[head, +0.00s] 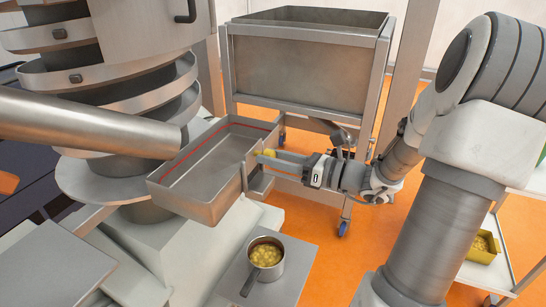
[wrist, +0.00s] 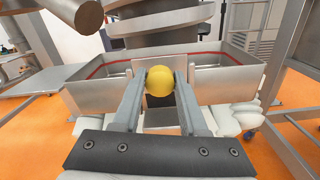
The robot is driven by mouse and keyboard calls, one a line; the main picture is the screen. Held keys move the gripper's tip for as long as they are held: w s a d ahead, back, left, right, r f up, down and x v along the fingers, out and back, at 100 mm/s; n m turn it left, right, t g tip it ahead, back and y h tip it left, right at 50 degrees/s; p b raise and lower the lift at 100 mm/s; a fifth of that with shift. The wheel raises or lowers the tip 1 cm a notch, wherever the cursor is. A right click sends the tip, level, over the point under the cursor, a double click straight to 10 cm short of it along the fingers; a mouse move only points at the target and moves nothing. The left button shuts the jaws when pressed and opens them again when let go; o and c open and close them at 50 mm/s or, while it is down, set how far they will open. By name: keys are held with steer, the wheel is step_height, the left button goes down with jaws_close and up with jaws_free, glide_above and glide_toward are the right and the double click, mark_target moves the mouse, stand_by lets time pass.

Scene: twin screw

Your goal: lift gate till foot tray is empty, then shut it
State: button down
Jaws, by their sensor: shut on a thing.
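The foot tray (head: 205,203) is a long steel trough with a red line along its inner wall, at the foot of the spiral machine. The part of its floor that shows is bare grey metal. The gate (head: 252,158) is a small steel plate at the tray's right side; in the wrist view the gate (wrist: 141,70) stands with its top edge above the tray's rim. My gripper (head: 268,158) is shut on the gate's yellow knob (wrist: 159,81), which sits between both fingers. The fingers partly hide the gate's lower part and the outlet below it.
A saucepan (head: 247,272) holding yellow pieces stands on a metal plate in front of the tray. A big steel bin on wheels (head: 300,62) stands behind. A yellow box of pieces (head: 484,250) is on a shelf at right. Orange floor is clear between.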

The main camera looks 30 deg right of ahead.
steer(key=shift+f+b, duration=0.8)
steer(key=shift+f, duration=1.55)
steer(key=shift+c, duration=2.2)
jaws_free()
steer(key=shift+r, duration=0.1)
steer(key=p+v, duration=0.2)
steer(key=v, duration=1.5)
steer(key=shift+s, duration=0.2)
steer(key=shift+d, duration=0.15)
